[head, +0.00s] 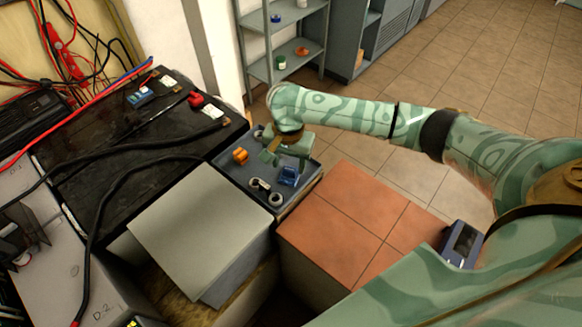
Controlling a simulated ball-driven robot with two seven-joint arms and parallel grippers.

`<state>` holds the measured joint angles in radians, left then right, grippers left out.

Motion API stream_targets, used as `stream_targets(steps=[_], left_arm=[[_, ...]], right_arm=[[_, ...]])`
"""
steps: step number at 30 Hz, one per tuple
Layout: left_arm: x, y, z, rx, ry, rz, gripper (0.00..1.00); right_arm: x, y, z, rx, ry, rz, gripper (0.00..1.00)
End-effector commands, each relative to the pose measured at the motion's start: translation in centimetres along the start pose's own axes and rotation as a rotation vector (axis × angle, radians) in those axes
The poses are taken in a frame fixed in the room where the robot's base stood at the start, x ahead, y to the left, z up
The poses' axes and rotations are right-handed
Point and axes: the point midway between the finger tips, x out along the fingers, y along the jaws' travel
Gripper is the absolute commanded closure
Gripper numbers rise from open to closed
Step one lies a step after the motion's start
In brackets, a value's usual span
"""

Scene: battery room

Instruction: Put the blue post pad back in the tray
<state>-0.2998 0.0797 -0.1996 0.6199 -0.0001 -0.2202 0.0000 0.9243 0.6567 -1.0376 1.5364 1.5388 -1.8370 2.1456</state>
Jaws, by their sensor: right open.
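A small blue block-like piece, which looks like the blue post pad (289,175), rests in the dark grey tray (233,177), towards its right side. My right gripper (286,159) is just above and behind it, pointing down over the tray with its fingers apart. The gripper looks empty. I cannot tell whether a fingertip touches the blue piece. Another blue piece (140,96) sits on the black battery top at the left. My left gripper is not in view.
An orange piece (240,155) and dark and pale rings (276,199) share the tray. A grey-topped block (193,223) and a terracotta-topped block (345,222) stand in front. Black cables (110,188) cross the battery (95,137). A shelf (282,62) stands behind.

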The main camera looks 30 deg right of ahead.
Motion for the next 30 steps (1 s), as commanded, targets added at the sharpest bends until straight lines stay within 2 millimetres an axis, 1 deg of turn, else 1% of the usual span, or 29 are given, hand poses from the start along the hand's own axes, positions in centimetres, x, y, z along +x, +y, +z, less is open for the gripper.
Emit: stream_targets(steps=[1, 3, 6, 9, 13, 30], left_arm=[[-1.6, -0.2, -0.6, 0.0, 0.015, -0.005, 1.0], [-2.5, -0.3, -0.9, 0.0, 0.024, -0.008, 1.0], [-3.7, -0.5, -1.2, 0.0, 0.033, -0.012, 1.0], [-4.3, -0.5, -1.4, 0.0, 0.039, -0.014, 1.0], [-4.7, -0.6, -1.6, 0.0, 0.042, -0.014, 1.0], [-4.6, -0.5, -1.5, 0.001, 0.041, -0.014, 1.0]], right_arm=[[-2.5, -0.1, 0.0, 0.0, 0.006, -0.007, 0.48], [-4.1, -0.1, 0.0, -0.001, 0.005, -0.006, 0.48], [-6.0, -0.1, 0.0, -0.001, 0.003, -0.004, 0.48], [-7.1, 0.0, 0.0, 0.0, 0.002, -0.002, 0.48], [-7.7, 0.0, 0.0, 0.0, -0.001, 0.0, 0.48], [-7.6, 0.0, 0.0, 0.0, -0.001, 0.001, 0.48]])
